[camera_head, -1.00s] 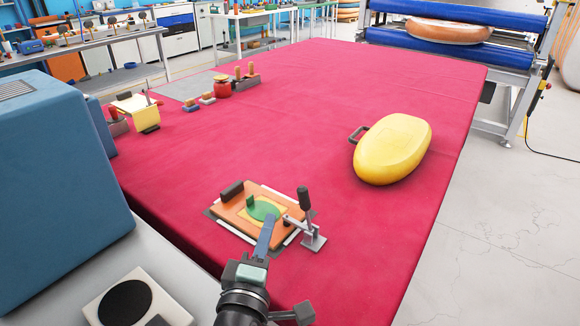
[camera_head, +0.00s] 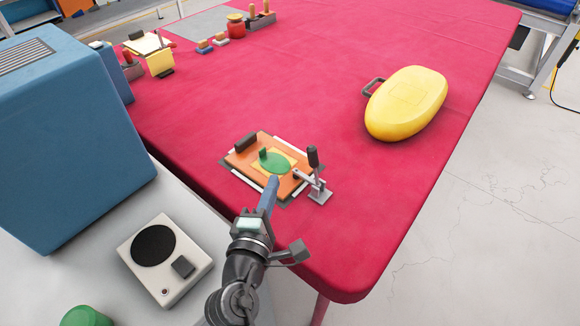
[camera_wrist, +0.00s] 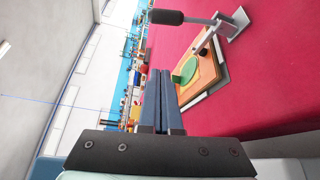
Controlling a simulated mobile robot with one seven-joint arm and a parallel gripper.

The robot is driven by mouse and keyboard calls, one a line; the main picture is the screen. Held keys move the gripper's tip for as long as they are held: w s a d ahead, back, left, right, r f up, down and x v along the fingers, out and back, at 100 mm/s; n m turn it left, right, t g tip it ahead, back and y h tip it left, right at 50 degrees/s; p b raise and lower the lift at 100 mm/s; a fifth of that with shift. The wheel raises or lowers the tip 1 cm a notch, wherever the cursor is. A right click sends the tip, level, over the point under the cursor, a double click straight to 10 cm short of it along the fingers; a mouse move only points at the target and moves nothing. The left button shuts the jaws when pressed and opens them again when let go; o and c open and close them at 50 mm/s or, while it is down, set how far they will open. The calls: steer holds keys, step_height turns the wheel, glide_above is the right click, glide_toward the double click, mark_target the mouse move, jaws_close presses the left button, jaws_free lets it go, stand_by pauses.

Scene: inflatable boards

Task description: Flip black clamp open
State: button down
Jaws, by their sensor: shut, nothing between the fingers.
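The clamp (camera_head: 316,174) has a black upright handle and a grey metal base, and stands at the right edge of an orange board (camera_head: 253,158). Its metal arm reaches left over the board. A green disc with an upright tab (camera_head: 275,163) lies on a yellow patch on the board. My gripper (camera_head: 272,184) is shut and empty, its blue fingers just in front of the board's near edge, left of the clamp. In the wrist view the clamp's black handle (camera_wrist: 166,17) lies beyond the fingertips (camera_wrist: 160,72), apart from them.
A yellow inflatable (camera_head: 405,104) lies on the red table (camera_head: 330,90) at the right. A blue box (camera_head: 65,130) and a white device with a black disc (camera_head: 165,260) stand on the grey surface at the left. The table right of the clamp is clear.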

steer(key=w, duration=0.3)
steer(key=w+d, duration=0.1)
steer(key=w, duration=0.2)
steer(key=w+f, duration=0.1)
steer(key=w, duration=0.2)
steer(key=shift+w+d+b, duration=0.25)
steer(key=shift+w+b, duration=0.05)
steer(key=shift+w, duration=0.1)
steer(key=shift+s+d+r+p, duration=0.25)
steer(key=shift+s+d+p, duration=0.15)
steer(key=shift+d+p, duration=0.2)
steer(key=shift+s+d+r+p, duration=0.2)
steer(key=shift+s+d+p, duration=0.15)
steer(key=shift+d+p, duration=0.25)
steer(key=shift+s+d, duration=0.3)
steer(key=shift+d, duration=0.25)
steer(key=shift+s+d+f, duration=0.1)
